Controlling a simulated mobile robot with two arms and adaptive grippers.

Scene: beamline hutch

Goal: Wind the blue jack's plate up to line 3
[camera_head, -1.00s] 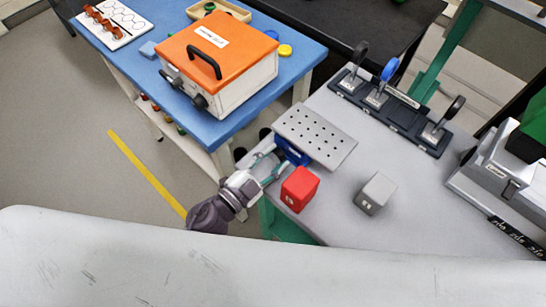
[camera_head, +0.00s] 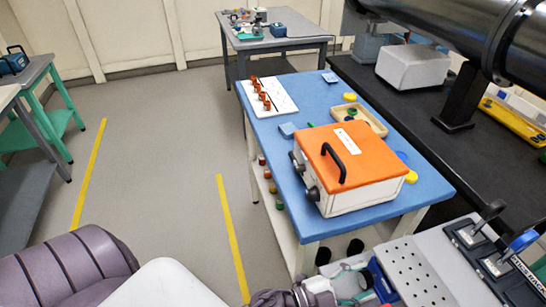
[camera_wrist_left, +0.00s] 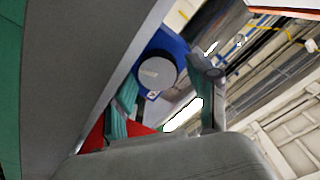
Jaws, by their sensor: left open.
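The blue jack (camera_head: 381,284) stands at the near left edge of the grey table, mostly cut off below. Its perforated plate (camera_head: 413,272) lies flat above it. My left gripper (camera_head: 352,284) is beside the jack. In the left wrist view, the jack's blue body (camera_wrist_left: 165,46) carries a round grey knob (camera_wrist_left: 157,73). My left gripper (camera_wrist_left: 168,78) is open, with one finger on each side of the knob; I cannot tell whether they touch it. The line marks are not visible. A red block (camera_wrist_left: 118,130) shows partly behind a finger. My right gripper is out of view.
A blue-topped bench (camera_head: 290,97) holds an orange-lidded box (camera_head: 350,165), a tray and a rack board. Open floor (camera_head: 160,170) with yellow lines lies to the left.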

